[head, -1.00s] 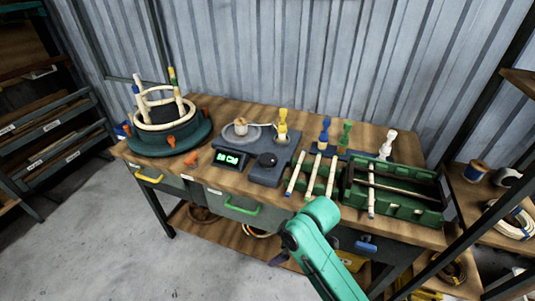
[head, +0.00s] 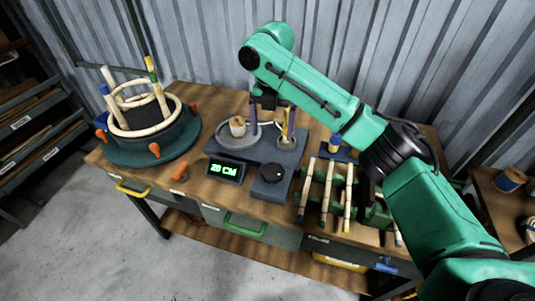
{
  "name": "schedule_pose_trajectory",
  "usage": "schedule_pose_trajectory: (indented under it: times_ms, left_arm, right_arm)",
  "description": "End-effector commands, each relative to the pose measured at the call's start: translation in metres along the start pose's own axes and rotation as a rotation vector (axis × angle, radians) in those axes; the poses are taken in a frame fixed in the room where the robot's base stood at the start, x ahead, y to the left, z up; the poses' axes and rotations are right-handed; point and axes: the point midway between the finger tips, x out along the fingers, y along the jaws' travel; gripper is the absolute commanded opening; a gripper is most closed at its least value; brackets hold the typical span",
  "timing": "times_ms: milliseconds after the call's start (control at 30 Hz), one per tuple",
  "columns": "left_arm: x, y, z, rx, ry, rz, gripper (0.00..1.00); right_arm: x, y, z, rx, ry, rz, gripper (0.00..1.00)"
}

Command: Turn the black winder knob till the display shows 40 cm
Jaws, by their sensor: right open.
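The black winder knob (head: 272,172) sits on a raised block at the front right of the grey winder base (head: 263,150). The green-lit display (head: 225,169) left of the knob reads 20 CM. My right gripper (head: 271,122) points down above the back of the winder, behind the knob and apart from it. Its fingers are spread and nothing shows between them. Its right finger partly hides the yellow-topped peg (head: 285,134). My left gripper is not in view.
A round bending form (head: 155,146) with rattan hoops and upright sticks stands at the left. A light spool (head: 237,127) sits on the winder's disc. Green racks with rattan sticks (head: 328,193) stand right of the knob, partly under my right arm. The bench front by the display is mostly clear.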

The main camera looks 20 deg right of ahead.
Motion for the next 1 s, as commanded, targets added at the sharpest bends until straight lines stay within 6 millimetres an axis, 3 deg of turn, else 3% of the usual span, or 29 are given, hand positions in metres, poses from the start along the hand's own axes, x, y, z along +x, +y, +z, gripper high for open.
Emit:
schedule_pose_trajectory:
  times_ms: [200,300,367,500,600,867,1000]
  left_arm:
    - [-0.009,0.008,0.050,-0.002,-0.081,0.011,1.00]
    - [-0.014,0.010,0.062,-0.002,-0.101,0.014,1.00]
    - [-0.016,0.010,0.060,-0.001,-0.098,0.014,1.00]
    - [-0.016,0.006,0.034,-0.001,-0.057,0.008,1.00]
    - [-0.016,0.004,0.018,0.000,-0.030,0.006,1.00]
    - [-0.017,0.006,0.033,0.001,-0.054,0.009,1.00]
    - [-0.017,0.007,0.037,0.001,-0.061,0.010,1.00]
  right_arm:
    - [0.051,-0.001,-0.001,0.001,0.002,-0.002,1.00]
    - [0.079,-0.001,-0.001,0.002,0.002,-0.002,1.00]
    - [0.094,-0.001,-0.001,0.003,0.001,-0.002,1.00]
    - [0.122,0.000,-0.001,0.003,0.000,0.001,1.00]
    - [0.132,0.000,0.000,0.002,-0.002,0.002,1.00]
    - [0.136,0.001,0.000,0.002,-0.003,0.003,1.00]
    - [0.136,0.001,0.000,0.002,-0.003,0.003,0.50]
